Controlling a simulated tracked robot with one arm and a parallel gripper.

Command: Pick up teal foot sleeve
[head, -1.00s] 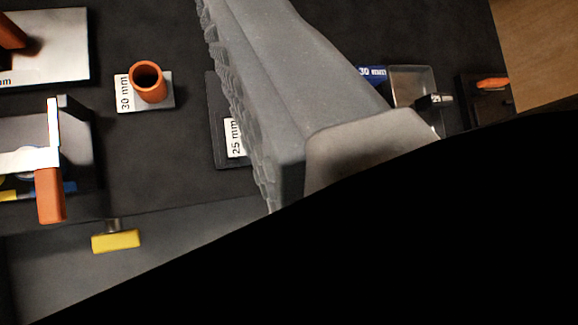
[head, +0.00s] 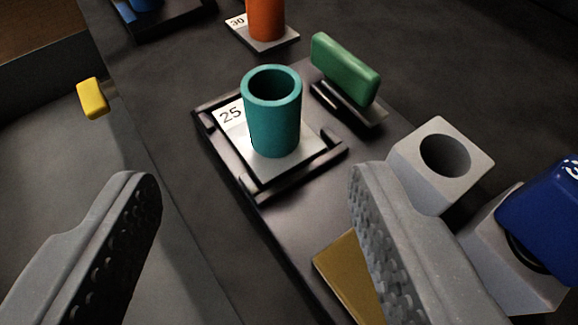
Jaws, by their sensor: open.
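The teal foot sleeve (head: 273,118) is a hollow cylinder standing upright on a pale plate labelled 25, which sits in a dark frame (head: 259,198). It is at the upper middle of the head view, with its open top showing. My gripper (head: 252,185) is open, with its two grey ridged fingers wide apart in the lower left and lower right. The sleeve appears beyond the fingertips, between their lines. Nothing is between the fingers, and neither finger touches the sleeve.
A green block (head: 345,70) stands just right of the sleeve. An orange sleeve (head: 265,18) stands behind. A grey block with a hole (head: 441,162) and a blue part (head: 545,215) are at right. A yellow piece (head: 92,98) is at left; the surface left of the frame is clear.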

